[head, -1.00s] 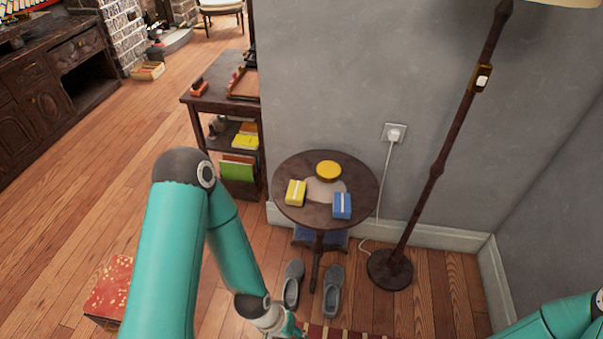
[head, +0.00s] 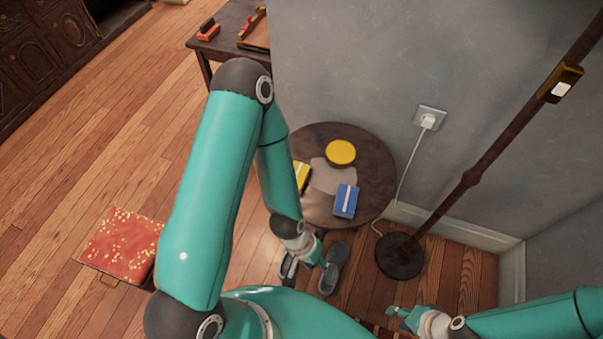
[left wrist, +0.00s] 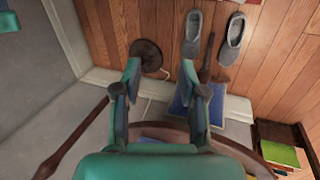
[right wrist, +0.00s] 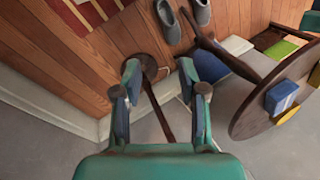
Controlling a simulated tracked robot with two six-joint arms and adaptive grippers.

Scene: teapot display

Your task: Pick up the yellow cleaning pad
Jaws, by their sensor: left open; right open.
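The yellow cleaning pad (head: 302,175), with a pale stripe, lies on the left side of a small round table (head: 378,178). My left forearm hides part of it in the head view. My left gripper (head: 324,264) hangs in front of the table, below and apart from the pad; its fingers stand open and empty in the left wrist view (left wrist: 161,78). My right gripper (head: 398,313) is low and right of the table; its fingers are also open and empty in the right wrist view (right wrist: 163,82).
A blue pad (head: 346,201) and a round yellow tin (head: 341,152) share the tabletop. A lamp's base (head: 400,256) stands to the right, by a cord. Grey shoes (head: 334,268) lie below; a red box (head: 121,245) is on the floor left.

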